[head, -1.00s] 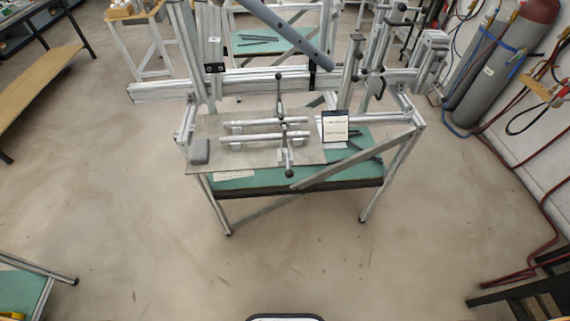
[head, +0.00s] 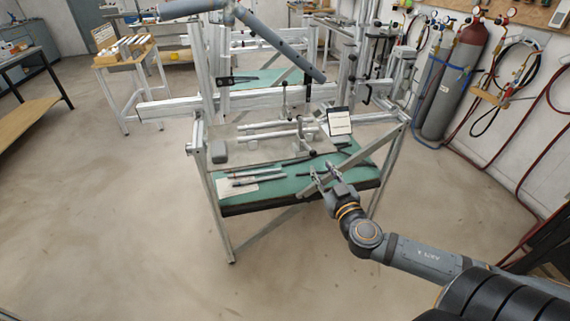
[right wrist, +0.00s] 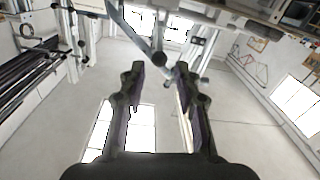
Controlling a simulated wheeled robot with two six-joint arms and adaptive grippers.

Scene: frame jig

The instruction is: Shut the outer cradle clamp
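The jig's grey metal plate (head: 228,134) is on a green-topped frame table, with pale tubes (head: 265,133) across it. One clamp post (head: 284,97) stands upright behind the tubes. A clamp lever with dark knobs (head: 313,152) is at the tubes' right end, low and toward the plate's front edge. Its latch is too small to read. My right gripper (head: 321,174) is just in front of that lever, with its fingers spread. In the right wrist view the fingers (right wrist: 157,70) are apart with nothing gripped. A dark round end (right wrist: 158,60) shows beyond them. My left gripper is out of view.
A small white sign (head: 339,121) stands right of the tubes. Loose rods (head: 245,178) lie on the green shelf (head: 290,188). The floor in front is free.

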